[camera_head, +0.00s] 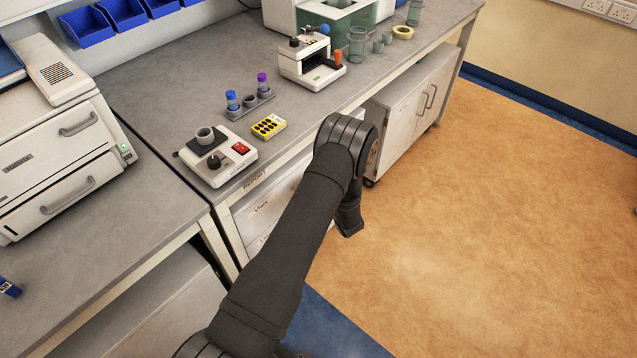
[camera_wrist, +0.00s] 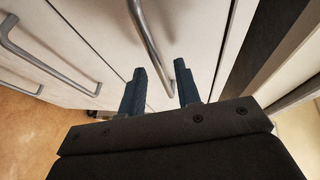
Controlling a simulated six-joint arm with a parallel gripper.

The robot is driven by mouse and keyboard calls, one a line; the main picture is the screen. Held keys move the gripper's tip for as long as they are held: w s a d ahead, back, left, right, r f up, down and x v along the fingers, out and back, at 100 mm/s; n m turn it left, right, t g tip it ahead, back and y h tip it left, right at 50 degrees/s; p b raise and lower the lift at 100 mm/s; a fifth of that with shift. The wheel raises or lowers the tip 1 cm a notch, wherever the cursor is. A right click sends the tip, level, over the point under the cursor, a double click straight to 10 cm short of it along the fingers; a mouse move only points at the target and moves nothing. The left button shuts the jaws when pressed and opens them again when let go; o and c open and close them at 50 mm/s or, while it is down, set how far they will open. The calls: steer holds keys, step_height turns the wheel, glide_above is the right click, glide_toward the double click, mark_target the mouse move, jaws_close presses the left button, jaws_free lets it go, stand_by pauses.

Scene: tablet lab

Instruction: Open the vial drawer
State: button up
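The vial drawer (camera_head: 262,207) is a white front labelled "Vials" under the bench; it looks closed in the head view. My arm covers its right part and its handle. In the wrist view, my gripper (camera_wrist: 160,88) has two dark blue fingers standing apart, with nothing clamped. A grey metal bar handle (camera_wrist: 150,40) on a pale front (camera_wrist: 100,25) runs down the picture, and its near end lies between the fingers, with gaps beside it. No label shows there, so I cannot tell from that view alone which drawer it belongs to.
Another bar handle (camera_wrist: 40,62) shows at the left in the wrist view. The bench (camera_head: 200,85) above holds a hotplate-like device (camera_head: 217,160), a yellow block (camera_head: 268,126) and a tube rack (camera_head: 250,104). White cupboards (camera_head: 408,110) stand beyond my arm. The orange floor (camera_head: 470,230) is clear.

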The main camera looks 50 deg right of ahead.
steer(key=shift+w+d, duration=0.1)
steer(key=shift+w, duration=0.1)
jaws_close()
steer(key=s, duration=3.1)
steer(key=shift+s, duration=0.4)
jaws_free()
